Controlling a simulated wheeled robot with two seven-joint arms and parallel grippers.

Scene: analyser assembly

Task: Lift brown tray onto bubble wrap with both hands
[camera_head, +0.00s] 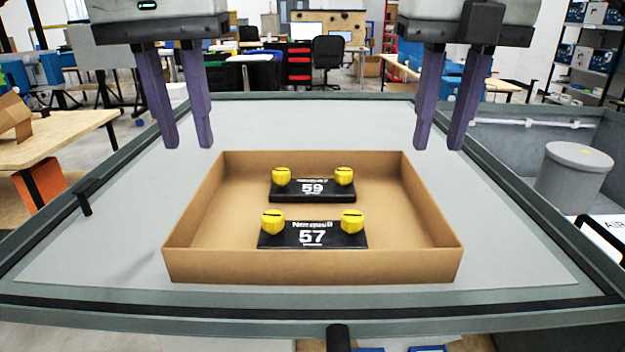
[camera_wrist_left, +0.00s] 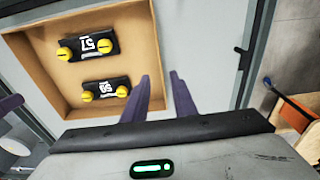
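The brown tray (camera_head: 312,266) is an open cardboard box lying flat on a light grey surface. In it sit two black blocks with yellow knobs, one marked 59 (camera_head: 312,190) and one marked 57 (camera_head: 312,236). My left gripper (camera_head: 188,146) is open and empty, in the air near the tray's far left corner. My right gripper (camera_head: 439,147) is open and empty, in the air near the far right corner. In the left wrist view the tray (camera_wrist_left: 150,40) lies beyond the parted left fingers (camera_wrist_left: 160,78). I cannot make out any bubble wrap.
The grey surface (camera_head: 90,240) has a raised dark rim (camera_head: 300,312) all round and is clear beside the tray. A grey cylindrical bin (camera_head: 573,175) stands at the right. A wooden table (camera_head: 60,140) is at the left.

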